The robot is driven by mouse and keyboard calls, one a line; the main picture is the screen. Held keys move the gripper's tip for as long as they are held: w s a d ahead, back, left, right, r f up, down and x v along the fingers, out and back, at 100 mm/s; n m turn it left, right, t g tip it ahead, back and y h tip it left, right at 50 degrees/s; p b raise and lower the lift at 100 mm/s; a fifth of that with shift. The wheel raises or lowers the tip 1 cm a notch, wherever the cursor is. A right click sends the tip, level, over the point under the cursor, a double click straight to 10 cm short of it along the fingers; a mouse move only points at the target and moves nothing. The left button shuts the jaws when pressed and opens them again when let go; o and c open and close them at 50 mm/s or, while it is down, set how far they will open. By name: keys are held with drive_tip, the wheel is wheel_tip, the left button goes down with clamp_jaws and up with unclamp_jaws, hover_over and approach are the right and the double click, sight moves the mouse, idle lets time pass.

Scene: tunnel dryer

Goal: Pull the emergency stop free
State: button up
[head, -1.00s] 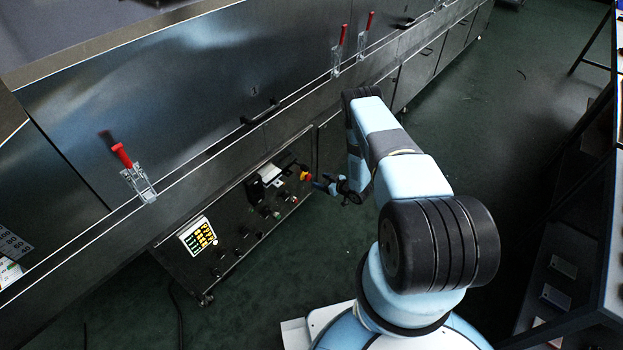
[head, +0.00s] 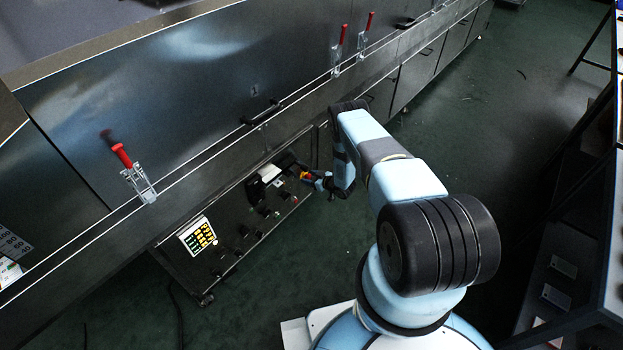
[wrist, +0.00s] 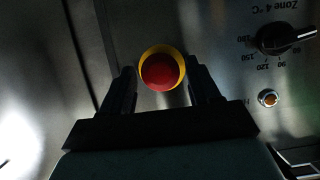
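The emergency stop (wrist: 162,71) is a round red button with a yellow ring on the steel control panel. In the wrist view it lies between the tips of the two fingers of my gripper (wrist: 163,88). The fingers are open, one on each side of the button, with a gap showing at the right; whether the left finger touches is unclear. In the head view my gripper (head: 313,178) is at the panel's upper right, and the emergency stop (head: 305,176) is partly covered by it.
A "Zone 4 °C" knob (wrist: 284,38) and a small amber lamp (wrist: 268,98) are right of the button in the wrist view. The control panel (head: 230,262) carries several more knobs and a yellow-lit display (head: 197,236). Clamps with red handles (head: 122,156) line the ledge above.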

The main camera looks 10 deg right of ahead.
clamp_jaws()
drive_tip(key=shift+d, duration=0.1)
idle(0.3)
drive_tip(key=shift+s+d, duration=0.4)
drive_tip(key=shift+s, duration=0.1)
drive_tip(key=shift+c, duration=0.9)
unclamp_jaws()
drive_tip(key=o, duration=0.3)
drive_tip(key=shift+o, duration=0.2)
drive_tip(key=shift+s, duration=0.15)
